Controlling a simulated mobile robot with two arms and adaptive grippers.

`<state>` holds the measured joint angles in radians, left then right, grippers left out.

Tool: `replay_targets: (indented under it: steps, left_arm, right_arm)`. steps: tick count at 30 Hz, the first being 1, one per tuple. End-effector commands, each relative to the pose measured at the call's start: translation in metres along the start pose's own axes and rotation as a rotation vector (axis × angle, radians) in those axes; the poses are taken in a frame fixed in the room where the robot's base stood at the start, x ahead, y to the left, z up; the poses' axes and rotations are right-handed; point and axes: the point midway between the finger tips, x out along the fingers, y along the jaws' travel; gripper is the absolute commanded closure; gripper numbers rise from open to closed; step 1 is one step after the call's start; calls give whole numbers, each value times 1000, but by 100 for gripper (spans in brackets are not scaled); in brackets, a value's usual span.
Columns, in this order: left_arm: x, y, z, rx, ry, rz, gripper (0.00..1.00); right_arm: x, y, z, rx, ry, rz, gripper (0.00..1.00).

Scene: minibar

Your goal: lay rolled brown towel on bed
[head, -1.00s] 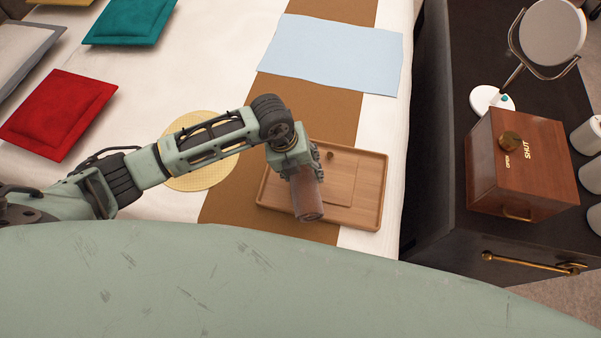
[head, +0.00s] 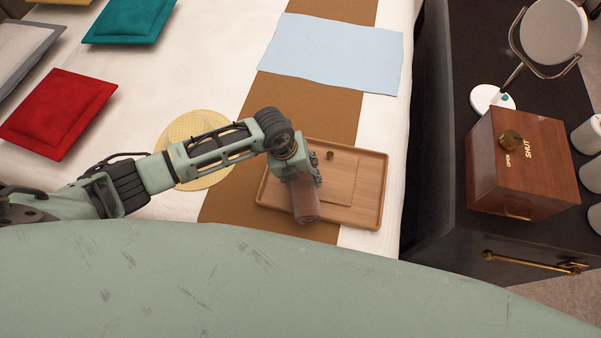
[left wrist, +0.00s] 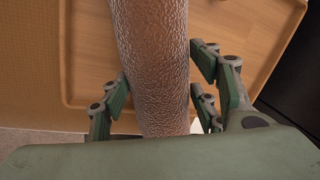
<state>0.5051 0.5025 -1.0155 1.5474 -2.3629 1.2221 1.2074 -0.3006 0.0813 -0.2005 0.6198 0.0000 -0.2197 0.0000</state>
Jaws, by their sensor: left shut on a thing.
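The rolled brown towel (head: 305,203) is in my left gripper (head: 301,182), over the near part of a wooden tray on the bed (head: 380,125). In the left wrist view the towel (left wrist: 152,60) runs between the fingers of the gripper (left wrist: 160,98), which are shut on its sides. I cannot tell whether the towel touches the tray. The bed has a white cover with a brown runner (head: 225,205) across it. My right gripper is not in view.
The wooden tray (head: 368,190) lies on the bed's right part. A yellow round mat (head: 205,178), a light blue cloth (head: 335,55), a red cushion (head: 58,115) and a teal cushion (head: 128,20) also lie there. A dark cabinet (head: 450,235) with a wooden box (head: 525,165) and mirror (head: 552,32) stands right.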

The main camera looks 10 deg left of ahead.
Motion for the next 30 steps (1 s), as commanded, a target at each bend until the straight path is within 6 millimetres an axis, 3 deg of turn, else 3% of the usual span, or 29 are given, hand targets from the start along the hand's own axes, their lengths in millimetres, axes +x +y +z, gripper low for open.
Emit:
replay_targets:
  steps: [4,5,11,22,25,30]
  left_arm:
    - [5,1,0,0,0,-1,76]
    - [4,1,0,0,0,0,43]
    - [4,1,0,0,0,0,25]
    - [-1,0,0,1,-1,0,25]
    - [-13,-3,1,1,-2,-1,25]
    - [-43,-2,1,3,-3,-3,25]
  right_arm:
    - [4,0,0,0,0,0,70]
    - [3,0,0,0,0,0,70]
    - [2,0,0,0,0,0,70]
    - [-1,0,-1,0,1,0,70]
    - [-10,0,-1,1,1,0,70]
    - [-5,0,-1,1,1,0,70]
